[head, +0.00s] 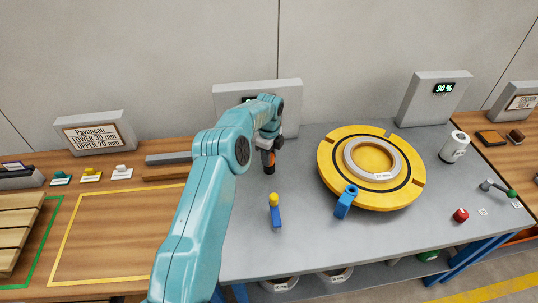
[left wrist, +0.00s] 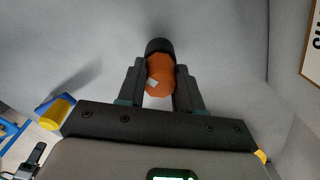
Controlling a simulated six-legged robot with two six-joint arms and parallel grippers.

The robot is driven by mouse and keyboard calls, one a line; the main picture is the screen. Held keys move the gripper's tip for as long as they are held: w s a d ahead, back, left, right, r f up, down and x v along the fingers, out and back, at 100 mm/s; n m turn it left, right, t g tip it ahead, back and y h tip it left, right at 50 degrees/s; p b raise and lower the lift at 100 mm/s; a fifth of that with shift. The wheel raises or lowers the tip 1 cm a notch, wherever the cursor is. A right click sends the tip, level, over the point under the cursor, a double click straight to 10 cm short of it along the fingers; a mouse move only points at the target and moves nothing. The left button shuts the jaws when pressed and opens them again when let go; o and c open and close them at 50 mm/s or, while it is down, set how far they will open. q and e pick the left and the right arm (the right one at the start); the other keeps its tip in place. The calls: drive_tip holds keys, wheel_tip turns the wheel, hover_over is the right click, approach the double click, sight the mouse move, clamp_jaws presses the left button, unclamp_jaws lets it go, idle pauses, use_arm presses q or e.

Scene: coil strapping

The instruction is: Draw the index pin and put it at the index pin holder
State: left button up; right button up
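My left gripper (head: 268,150) points down at the back of the grey bench. Its fingers show in the left wrist view (left wrist: 159,85), closed against both sides of an orange piece with a black end (left wrist: 160,73). This orange-and-black piece (head: 268,160) stands upright at the bench top; I take it for the index pin, but no label confirms this. I cannot tell whether its black end is a separate holder. A blue bracket with a round opening (head: 346,200) sits at the turntable's front edge. A yellow-topped blue piece (head: 275,211) is in front of the gripper. My right gripper is out of view.
A yellow turntable (head: 407,190) carries a pale ring (head: 373,160) right of my arm. A white roll (head: 454,147), a red knob (head: 461,215) and a green-ended lever (head: 498,188) are further right. A grey display box (head: 288,95) stands close behind the gripper.

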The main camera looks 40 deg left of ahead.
use_arm(q)
drive_tip(key=o, duration=0.5)
drive_tip(key=shift+r, duration=0.1)
wheel_tip(320, 180, up, 9)
drive_tip(key=shift+r, duration=0.1)
wheel_tip(320, 180, up, 7)
drive_tip(key=p, duration=0.1)
